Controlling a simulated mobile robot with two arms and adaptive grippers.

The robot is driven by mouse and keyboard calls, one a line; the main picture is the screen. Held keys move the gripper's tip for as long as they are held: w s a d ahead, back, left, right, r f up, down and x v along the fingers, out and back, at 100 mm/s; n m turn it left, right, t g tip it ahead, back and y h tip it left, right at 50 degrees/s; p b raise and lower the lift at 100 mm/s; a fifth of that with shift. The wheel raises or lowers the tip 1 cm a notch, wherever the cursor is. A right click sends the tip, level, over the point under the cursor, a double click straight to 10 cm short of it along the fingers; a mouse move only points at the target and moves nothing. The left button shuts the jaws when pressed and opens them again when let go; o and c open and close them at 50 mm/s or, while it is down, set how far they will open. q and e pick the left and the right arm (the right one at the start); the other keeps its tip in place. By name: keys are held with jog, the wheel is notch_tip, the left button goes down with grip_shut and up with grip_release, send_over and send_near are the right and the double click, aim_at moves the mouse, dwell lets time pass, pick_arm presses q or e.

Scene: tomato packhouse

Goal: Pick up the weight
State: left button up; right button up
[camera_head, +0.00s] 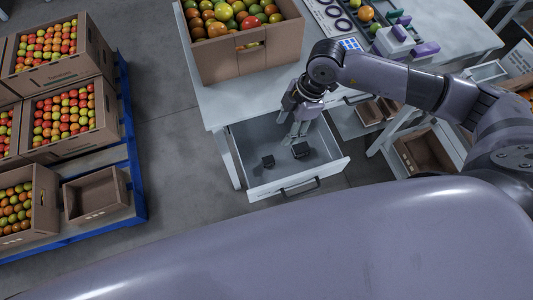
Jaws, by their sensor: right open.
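My right gripper (295,138) points down over the drawer, open and empty, just above and left of the nearer weight. I cannot tell whether its fingertips touch anything. My left gripper is not in view.
A large cardboard box of tomatoes (272,51) stands on the table (215,104) behind the drawer. Tomato crates sit on a blue pallet (134,150) at left. The floor between is clear.

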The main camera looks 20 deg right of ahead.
send_over(268, 159)
jog(key=d, duration=0.2)
notch_tip(268, 159, down, 11)
jog(key=shift+d+f+p, duration=0.1)
jog(key=shift+p, duration=0.35)
jog(key=shift+x, duration=2.75)
grip_shut()
